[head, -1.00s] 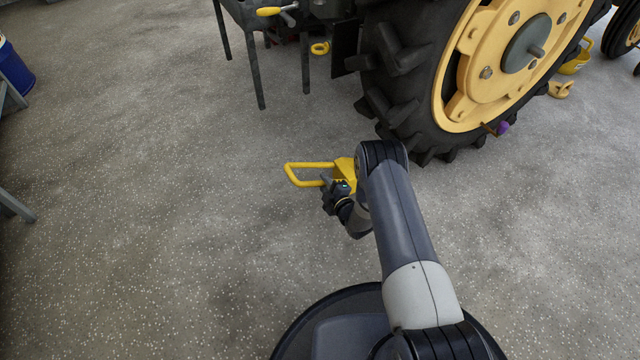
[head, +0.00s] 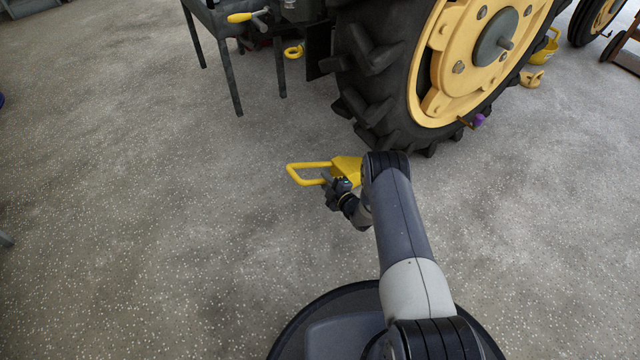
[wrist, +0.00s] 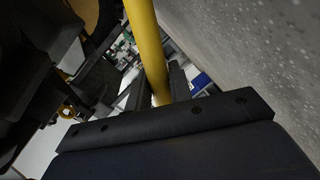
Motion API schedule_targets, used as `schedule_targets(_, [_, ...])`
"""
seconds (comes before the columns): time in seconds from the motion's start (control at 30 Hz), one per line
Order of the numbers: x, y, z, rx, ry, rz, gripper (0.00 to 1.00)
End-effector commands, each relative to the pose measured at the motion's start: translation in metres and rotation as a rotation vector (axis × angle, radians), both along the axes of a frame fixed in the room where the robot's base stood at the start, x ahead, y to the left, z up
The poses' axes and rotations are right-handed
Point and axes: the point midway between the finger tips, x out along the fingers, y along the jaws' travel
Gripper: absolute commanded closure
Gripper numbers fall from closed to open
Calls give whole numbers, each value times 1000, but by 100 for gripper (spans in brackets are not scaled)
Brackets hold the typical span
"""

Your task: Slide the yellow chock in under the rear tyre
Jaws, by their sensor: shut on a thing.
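The yellow chock (head: 346,167) has a long loop handle (head: 304,166) that points left. My gripper (head: 331,182) is shut on the chock's handle near the wedge body. In the wrist view the yellow handle bar (wrist: 147,50) runs between the fingers (wrist: 155,95). My arm hides the right part of the chock. The black rear tyre (head: 372,85) with its yellow wheel (head: 462,75) stands just beyond the chock, up and to the right. A strip of floor shows between the chock and the tyre's lowest visible lugs.
A grey metal stand (head: 238,70) with thin legs is behind, left of the tyre. A yellow ring (head: 294,52) is beside it. Another yellow chock (head: 531,79) and a yellow bucket (head: 545,50) are right of the wheel. The floor on the left is clear.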

Motion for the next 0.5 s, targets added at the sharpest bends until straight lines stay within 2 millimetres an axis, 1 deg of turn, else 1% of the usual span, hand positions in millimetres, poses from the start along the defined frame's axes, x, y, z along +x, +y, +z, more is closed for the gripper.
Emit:
schedule_targets(0.03, [5, -4, 4, -2, -14, 0, 100])
schedule_targets(0.5, [26, -37, 2, -3, -14, 0, 100])
